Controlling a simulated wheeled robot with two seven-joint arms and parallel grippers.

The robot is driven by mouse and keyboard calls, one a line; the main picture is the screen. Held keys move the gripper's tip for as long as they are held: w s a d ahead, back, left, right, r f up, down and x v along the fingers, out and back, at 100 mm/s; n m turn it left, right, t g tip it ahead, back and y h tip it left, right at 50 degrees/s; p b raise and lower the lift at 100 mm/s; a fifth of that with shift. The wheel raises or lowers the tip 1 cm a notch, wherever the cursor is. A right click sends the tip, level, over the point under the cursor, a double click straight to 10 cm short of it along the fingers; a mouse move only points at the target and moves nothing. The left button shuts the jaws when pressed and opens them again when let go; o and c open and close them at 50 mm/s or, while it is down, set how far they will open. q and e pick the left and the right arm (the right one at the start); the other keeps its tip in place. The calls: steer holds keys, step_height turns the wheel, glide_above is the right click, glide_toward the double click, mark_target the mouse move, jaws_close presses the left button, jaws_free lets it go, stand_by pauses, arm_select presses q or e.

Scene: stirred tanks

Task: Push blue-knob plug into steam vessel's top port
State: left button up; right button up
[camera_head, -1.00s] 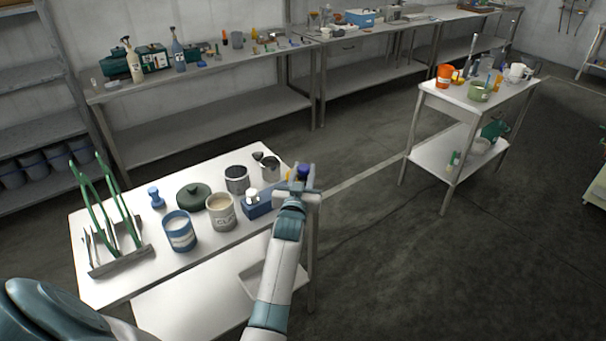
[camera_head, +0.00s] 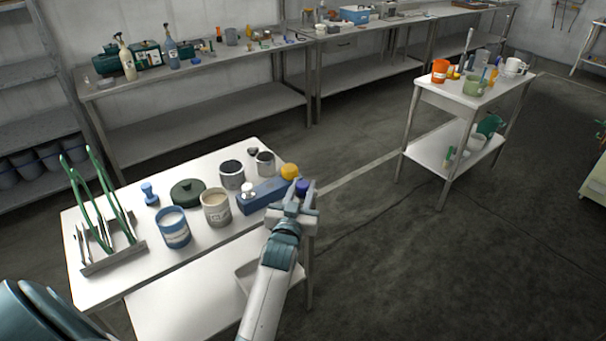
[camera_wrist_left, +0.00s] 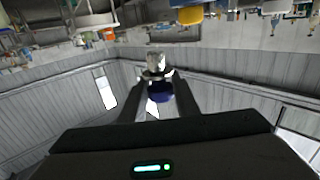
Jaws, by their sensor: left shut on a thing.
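My left gripper (camera_head: 302,198) is at the right end of the near white table, shut on the blue-knob plug (camera_head: 303,187). The dark blue knob also shows between the fingers in the left wrist view (camera_wrist_left: 160,92), with a pale metallic part beyond it. Open-topped vessels stand on the table: a blue-and-white one (camera_head: 173,236), a beige one (camera_head: 216,219), a dark-mouthed grey one (camera_head: 232,184) and a smaller grey one (camera_head: 265,164). I cannot tell which is the steam vessel, and no port is clear. My right gripper is not in view.
A blue block (camera_head: 262,196) with a white knob (camera_head: 247,189) and a yellow knob (camera_head: 289,171) lies close beside my gripper. A dark green lid (camera_head: 187,192), a blue stamp-like piece (camera_head: 150,195) and a tool rack (camera_head: 112,260) stand left. Open floor lies right.

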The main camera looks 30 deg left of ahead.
arm_select(q)
steer(key=s+d+m+h+b, duration=0.1)
steer(key=s+d+h+b, duration=0.1)
steer(key=s+d, duration=0.6)
steer(key=s+d+m+h+b, duration=0.2)
steer(key=s+d, duration=0.6)
steer(key=s, duration=0.6)
steer(key=shift+s+r+t+h+b, duration=0.25)
steer(key=shift+t+h+b, duration=0.15)
steer(key=shift+h+b, duration=0.35)
